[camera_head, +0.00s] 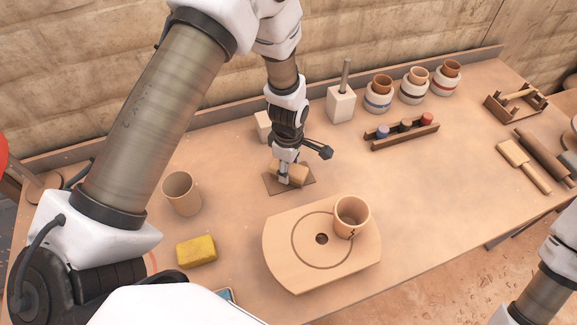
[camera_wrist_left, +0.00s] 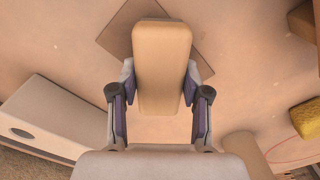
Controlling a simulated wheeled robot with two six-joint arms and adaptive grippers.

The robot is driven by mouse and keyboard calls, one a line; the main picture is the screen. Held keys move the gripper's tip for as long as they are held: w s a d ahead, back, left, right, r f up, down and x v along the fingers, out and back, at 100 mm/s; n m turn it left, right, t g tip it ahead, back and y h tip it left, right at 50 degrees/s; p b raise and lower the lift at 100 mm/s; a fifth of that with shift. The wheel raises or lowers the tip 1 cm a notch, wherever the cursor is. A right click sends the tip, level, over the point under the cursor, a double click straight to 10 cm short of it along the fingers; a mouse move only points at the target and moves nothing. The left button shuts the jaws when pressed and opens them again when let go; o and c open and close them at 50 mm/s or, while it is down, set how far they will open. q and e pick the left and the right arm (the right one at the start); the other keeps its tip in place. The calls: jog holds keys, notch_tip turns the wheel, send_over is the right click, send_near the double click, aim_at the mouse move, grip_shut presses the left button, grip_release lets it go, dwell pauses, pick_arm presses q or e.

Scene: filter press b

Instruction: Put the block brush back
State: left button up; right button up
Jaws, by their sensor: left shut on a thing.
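The block brush (camera_head: 297,174) is a tan wooden block with rounded ends. My left gripper (camera_head: 286,170) is shut on it. In the left wrist view the brush (camera_wrist_left: 162,65) sits lengthwise between the two fingers, and its bristle side is hidden. A flat brown square mat (camera_head: 305,185) lies under and around the brush; it also shows in the left wrist view (camera_wrist_left: 122,22), partly covered by the brush. I cannot tell whether the brush touches the mat. My right gripper is out of view; only part of my right arm shows at the lower right.
A pale block (camera_head: 262,126) stands just behind the left gripper, and a white holder (camera_head: 341,104) with an upright rod is to its right. A wooden board (camera_head: 285,262) with a cup (camera_head: 351,217) is in front. A yellow sponge (camera_head: 196,250) and another cup (camera_head: 181,194) are left.

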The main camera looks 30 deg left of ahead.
pick_arm(q)
jog(key=shift+f, duration=0.15)
jog(key=o, duration=1.1)
notch_tip(320, 180, up, 12)
jog(key=shift+r+b, duration=0.25)
jog(key=shift+b, duration=0.25)
